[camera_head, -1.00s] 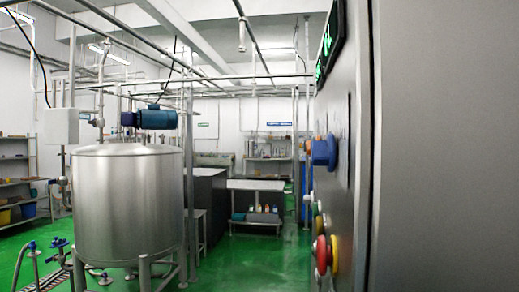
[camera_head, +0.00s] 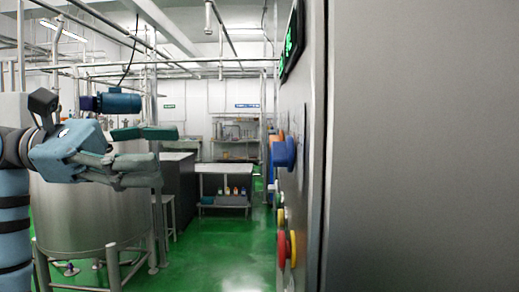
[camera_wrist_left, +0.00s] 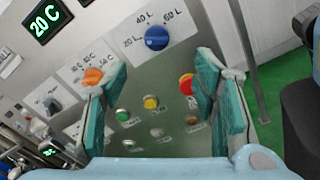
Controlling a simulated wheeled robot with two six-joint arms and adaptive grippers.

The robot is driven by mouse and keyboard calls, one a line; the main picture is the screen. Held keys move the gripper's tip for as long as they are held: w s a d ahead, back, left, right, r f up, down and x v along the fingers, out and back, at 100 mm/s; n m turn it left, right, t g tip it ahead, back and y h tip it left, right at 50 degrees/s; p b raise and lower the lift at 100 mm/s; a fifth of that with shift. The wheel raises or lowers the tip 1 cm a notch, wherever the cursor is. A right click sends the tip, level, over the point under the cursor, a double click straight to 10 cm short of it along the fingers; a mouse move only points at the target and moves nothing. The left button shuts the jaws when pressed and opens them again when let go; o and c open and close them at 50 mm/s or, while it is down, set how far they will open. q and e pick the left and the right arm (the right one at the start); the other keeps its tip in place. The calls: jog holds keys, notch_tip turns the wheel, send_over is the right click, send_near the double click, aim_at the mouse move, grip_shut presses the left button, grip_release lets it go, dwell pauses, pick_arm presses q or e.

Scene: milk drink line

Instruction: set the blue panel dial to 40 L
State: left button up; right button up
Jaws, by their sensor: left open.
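The blue dial (camera_head: 284,152) sticks out from the grey panel's side face in the head view. In the left wrist view the blue dial (camera_wrist_left: 157,38) sits on a white plate marked 20 L, 40 L and 60 L; which mark it points to I cannot tell. My left gripper (camera_head: 164,146) is open and empty, left of the panel and apart from the dial. In the left wrist view my left gripper's (camera_wrist_left: 160,72) teal fingers are spread wide, with the dial beyond them, between and above. My right gripper is out of view.
An orange dial (camera_wrist_left: 93,76), a red button (camera_wrist_left: 186,84) and several small buttons share the panel. A green display (camera_wrist_left: 46,20) reads 20 C. A steel tank (camera_head: 90,215) stands behind my left arm. Green floor (camera_head: 220,250) lies open left of the panel.

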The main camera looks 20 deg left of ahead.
pick_arm(q)
jog(key=p, duration=0.1)
send_near(283, 154)
jog(key=w+d, duration=0.2)
jog(key=x, duration=0.2)
jog(key=p+x, duration=0.1)
jog(key=x, duration=0.1)
jog(key=shift+s+d, duration=0.15)
jog(key=shift+d, duration=0.3)
jog(key=shift+a, duration=0.1)
jog(key=shift+c, duration=0.4)
jog(key=c, duration=1.1)
